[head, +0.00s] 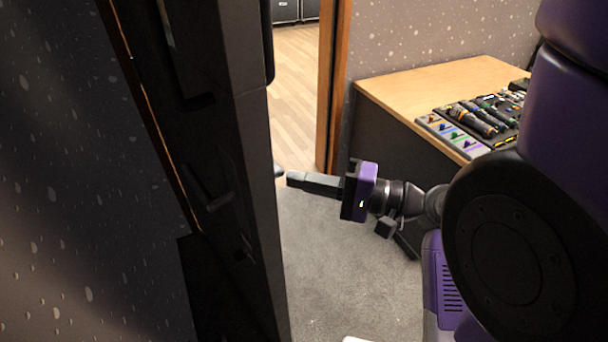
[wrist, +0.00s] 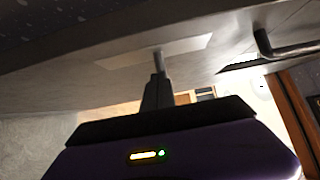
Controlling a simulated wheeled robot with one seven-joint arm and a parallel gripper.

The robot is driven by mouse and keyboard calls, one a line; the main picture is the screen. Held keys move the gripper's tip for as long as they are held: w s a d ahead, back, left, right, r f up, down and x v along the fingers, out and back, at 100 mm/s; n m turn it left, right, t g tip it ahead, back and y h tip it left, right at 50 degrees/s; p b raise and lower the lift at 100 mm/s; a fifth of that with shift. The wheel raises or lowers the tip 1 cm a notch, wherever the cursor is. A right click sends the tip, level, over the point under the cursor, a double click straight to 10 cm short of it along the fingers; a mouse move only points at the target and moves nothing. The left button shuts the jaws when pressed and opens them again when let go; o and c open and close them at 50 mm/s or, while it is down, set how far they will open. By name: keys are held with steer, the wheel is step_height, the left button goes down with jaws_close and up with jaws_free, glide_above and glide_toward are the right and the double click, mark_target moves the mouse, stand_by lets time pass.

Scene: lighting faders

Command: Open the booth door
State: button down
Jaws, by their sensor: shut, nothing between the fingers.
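A dark upright panel, which looks like the booth door (head: 235,150), stands close on the left in the head view, seen at a steep angle. An open gap lies between it and the wooden door frame (head: 333,90). My gripper (head: 292,179) is shut and empty, pointing left just beside the panel's right edge. In the wrist view, my shut fingers (wrist: 158,62) point at a grey surface with a pale plate (wrist: 185,50). A dark bent handle (wrist: 285,47) is to their right, apart from them. Whether the fingertips touch the surface is unclear.
A desk (head: 410,85) with a lighting console (head: 480,122) stands at the right, near my arm. Grey carpet (head: 325,265) is clear below my gripper. Wooden floor (head: 296,90) and dark cases show through the gap. A speckled wall (head: 70,180) is at far left.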

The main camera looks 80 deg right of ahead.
steer(key=shift+w+a, duration=0.15)
steer(key=shift+a, duration=0.15)
steer(key=s, duration=0.7)
steer(key=shift+s+a, duration=0.25)
steer(key=shift+s, duration=0.15)
steer(key=shift+d, duration=0.1)
